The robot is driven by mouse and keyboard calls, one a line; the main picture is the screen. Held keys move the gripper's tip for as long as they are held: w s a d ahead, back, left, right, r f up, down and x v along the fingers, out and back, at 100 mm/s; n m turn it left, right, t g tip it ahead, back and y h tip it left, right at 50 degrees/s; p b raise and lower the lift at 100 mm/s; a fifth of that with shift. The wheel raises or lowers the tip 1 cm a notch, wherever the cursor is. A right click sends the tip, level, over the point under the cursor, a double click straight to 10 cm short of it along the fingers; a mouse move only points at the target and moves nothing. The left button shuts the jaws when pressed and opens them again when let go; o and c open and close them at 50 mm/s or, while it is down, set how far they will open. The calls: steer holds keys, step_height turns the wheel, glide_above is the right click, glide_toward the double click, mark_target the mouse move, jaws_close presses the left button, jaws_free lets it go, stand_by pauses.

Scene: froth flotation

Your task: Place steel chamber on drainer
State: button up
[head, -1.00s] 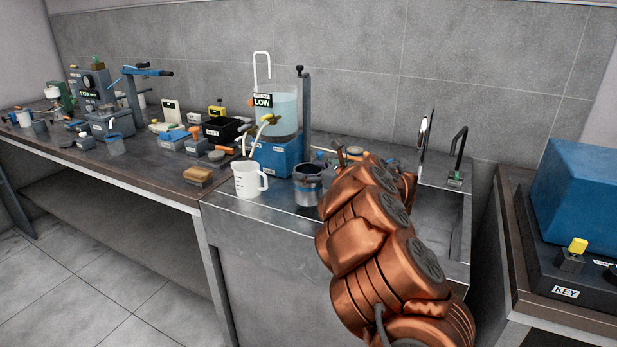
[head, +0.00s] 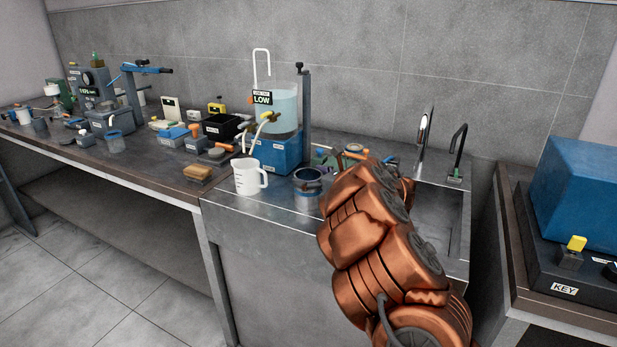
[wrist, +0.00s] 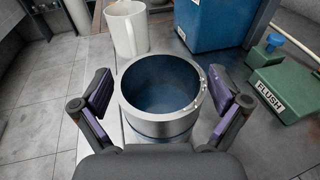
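The steel chamber (head: 307,190), an open grey cylinder with a blue band, appears to stand upright on the steel drainer (head: 279,200) left of the sink basin, near its front edge. In the wrist view the chamber (wrist: 160,127) is straight ahead, its dark bluish inside visible and its base hidden. My gripper (wrist: 163,88) is open, with one purple-padded finger on each side of the chamber and a visible gap on both sides. In the head view my copper arm hides most of the gripper.
A white measuring jug (head: 248,178) stands just left of the chamber. A blue-based tank marked LOW (head: 275,150) is behind it. A green box marked FLUSH (wrist: 283,92) lies to the right in the wrist view. A sink tap (head: 424,130) stands at the back right.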

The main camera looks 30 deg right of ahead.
stand_by(0.3)
steer(key=shift+r+p, duration=0.2)
steer(key=shift+p, duration=0.15)
steer(key=b+v, duration=0.3)
steer(key=v, duration=0.9)
steer(key=shift+f, duration=0.15)
